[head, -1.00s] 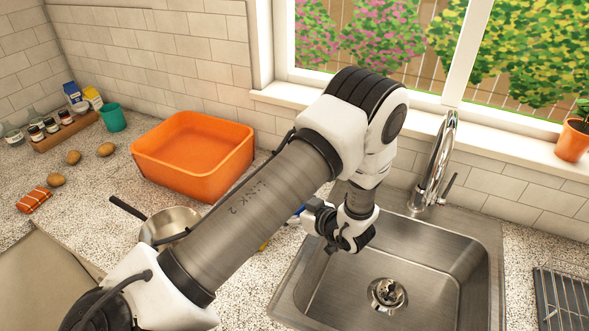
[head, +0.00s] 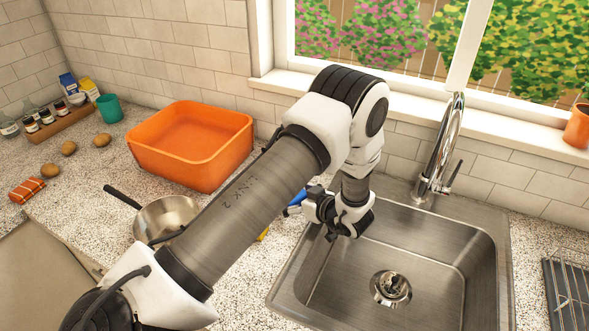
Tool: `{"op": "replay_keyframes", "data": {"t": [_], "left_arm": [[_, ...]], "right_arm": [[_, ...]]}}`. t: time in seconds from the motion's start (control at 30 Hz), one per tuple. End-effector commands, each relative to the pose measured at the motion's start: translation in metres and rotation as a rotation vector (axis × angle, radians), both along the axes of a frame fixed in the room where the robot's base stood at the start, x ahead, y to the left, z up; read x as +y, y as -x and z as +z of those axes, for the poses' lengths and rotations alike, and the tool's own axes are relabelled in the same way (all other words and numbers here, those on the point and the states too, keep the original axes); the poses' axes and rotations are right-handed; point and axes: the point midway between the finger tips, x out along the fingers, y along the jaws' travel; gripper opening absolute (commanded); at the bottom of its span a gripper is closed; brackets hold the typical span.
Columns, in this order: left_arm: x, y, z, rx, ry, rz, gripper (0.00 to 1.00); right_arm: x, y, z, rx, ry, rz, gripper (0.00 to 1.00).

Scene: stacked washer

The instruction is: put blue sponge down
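My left arm comes in from the lower left and crosses the middle of the head view. Its gripper (head: 312,208) is over the left rim of the sink, pointing left. A blue thing, likely the blue sponge (head: 294,209), shows in small patches at the fingertips. My forearm hides much of the gripper and the sponge, so I cannot tell whether the fingers are closed on it or whether it rests on the counter. My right gripper is out of view.
The steel sink (head: 440,262) is empty, with a tall faucet (head: 440,150) behind it. A pan (head: 166,216), partly behind my arm, and an orange basin (head: 190,150) stand on the counter (head: 80,205). A small yellow thing (head: 263,234) shows beside my forearm. A wire rack (head: 572,290) is at right.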

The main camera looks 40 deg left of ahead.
Motion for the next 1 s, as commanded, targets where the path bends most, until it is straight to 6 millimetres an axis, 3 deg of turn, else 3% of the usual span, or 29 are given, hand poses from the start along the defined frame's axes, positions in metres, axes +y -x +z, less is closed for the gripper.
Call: {"op": "replay_keyframes", "data": {"t": [0.33, 0.7, 0.83, 1.0], "left_arm": [[-0.007, 0.000, 0.005, 0.000, -0.001, -0.003, 1.00], [-0.088, 0.007, 0.038, -0.003, -0.003, -0.005, 1.00], [-0.106, 0.009, 0.046, -0.001, -0.002, -0.003, 1.00], [-0.111, 0.010, 0.049, 0.000, 0.001, 0.000, 1.00]], "right_arm": [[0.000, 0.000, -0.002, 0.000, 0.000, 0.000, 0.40], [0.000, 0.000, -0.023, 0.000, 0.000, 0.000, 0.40], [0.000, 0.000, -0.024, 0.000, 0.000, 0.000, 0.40], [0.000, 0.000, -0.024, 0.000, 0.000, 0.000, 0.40]]}}
